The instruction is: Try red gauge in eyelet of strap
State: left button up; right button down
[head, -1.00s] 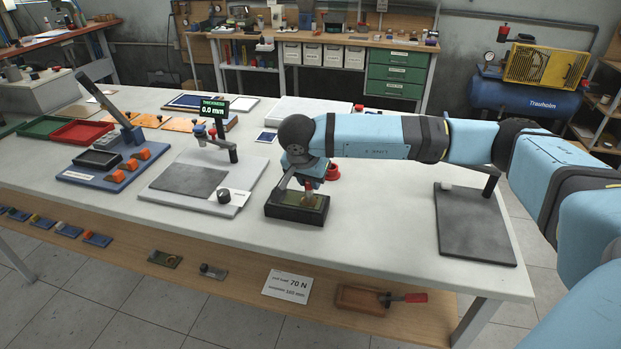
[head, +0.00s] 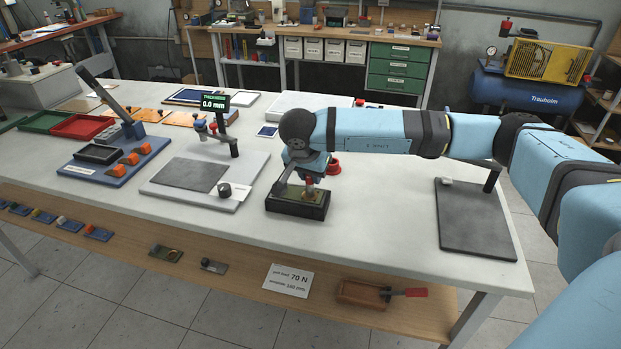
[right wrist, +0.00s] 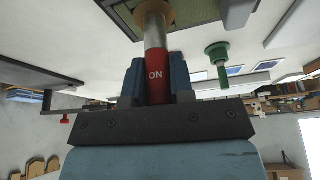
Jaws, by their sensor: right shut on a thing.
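My right gripper (right wrist: 157,82) is shut on the red gauge (right wrist: 157,90), whose red body bears the letters ON. A silver pin (right wrist: 154,40) runs from the red body to a brass-coloured ring, the eyelet (right wrist: 154,12), at the top of the right wrist view. Pin and eyelet meet there; I cannot tell how deep the pin sits. In the head view the red gauge (head: 309,182) is above the olive strap (head: 292,194) in a black holder (head: 297,207). The arm partly covers this spot. My left gripper is not in view.
A green gauge (right wrist: 219,58) shows in the right wrist view. Left of the holder is a thickness gauge stand (head: 229,140) reading 0.0 mm. A dark plate (head: 474,222) lies to the right. A red round part (head: 333,167) stands behind the holder. The bench between holder and plate is clear.

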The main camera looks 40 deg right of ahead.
jog(key=shift+r, duration=0.15)
jog(key=shift+r+p, duration=0.85)
jog(key=shift+r, duration=0.6)
jog(key=shift+r+p, duration=0.9)
jog(key=shift+r, duration=1.05)
